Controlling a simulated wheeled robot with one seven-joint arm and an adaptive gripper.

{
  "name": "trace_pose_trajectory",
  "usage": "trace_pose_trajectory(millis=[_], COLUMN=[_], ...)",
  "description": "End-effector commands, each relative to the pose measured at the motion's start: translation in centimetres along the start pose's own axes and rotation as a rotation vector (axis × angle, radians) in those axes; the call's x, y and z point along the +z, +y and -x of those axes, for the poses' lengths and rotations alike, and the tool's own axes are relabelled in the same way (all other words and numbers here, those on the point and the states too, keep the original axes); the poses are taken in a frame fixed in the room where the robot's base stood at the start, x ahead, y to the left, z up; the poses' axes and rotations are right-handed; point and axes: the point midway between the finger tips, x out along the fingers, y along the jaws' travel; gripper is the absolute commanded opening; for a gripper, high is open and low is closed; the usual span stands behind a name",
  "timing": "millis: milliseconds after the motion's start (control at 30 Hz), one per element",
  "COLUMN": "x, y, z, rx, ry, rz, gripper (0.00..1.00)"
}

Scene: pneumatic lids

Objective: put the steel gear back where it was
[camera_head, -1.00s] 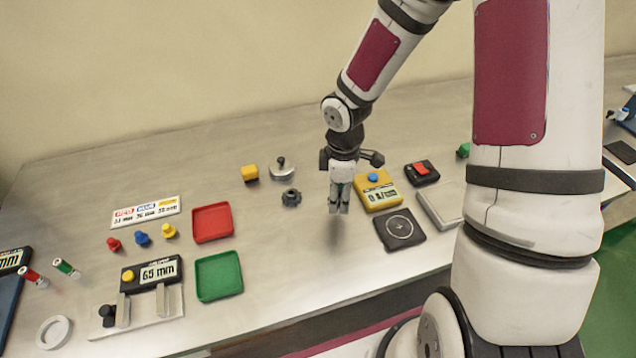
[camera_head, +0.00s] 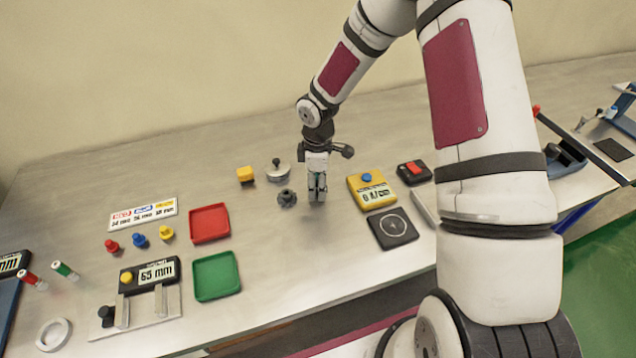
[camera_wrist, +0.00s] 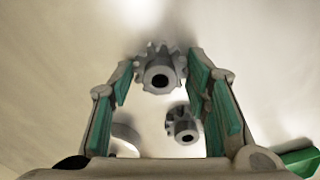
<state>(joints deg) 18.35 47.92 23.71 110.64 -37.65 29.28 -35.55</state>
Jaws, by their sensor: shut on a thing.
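My gripper (camera_head: 317,198) is over the bench, to the right of a dark grey gear (camera_head: 287,198). In the wrist view its green-padded fingers (camera_wrist: 162,72) are shut on a grey toothed gear with a hub and round bore, the steel gear (camera_wrist: 160,54), at the fingertips. The dark gear also shows in the wrist view (camera_wrist: 182,125), smaller and lower down, apart from the held one. In the head view the fingers largely hide the held gear, and its height over the bench is hard to tell.
A metal lid with a knob (camera_head: 278,173) and a yellow block (camera_head: 245,174) stand behind the dark gear. Red (camera_head: 210,223) and green (camera_head: 217,276) trays lie left. Bench in front is clear.

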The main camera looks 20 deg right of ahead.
Motion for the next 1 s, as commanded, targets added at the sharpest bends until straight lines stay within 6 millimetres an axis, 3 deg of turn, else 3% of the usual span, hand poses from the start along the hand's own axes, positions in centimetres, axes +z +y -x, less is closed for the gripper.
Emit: trace_pose_trajectory(millis=[233, 267, 333, 733, 1000], x=[-0.1, -0.1, 0.0, 0.0, 0.0], y=[0.0, 0.0, 0.0, 0.0, 0.2], z=[-0.3, -0.3, -0.3, 0.3, 4.8], rx=[0.0, 0.0, 0.0, 0.001, 0.006], ry=[0.001, 0.001, 0.001, 0.001, 0.002], rz=[0.001, 0.001, 0.001, -0.001, -0.002], gripper=[0.02, 0.5, 0.64, 0.64, 0.64])
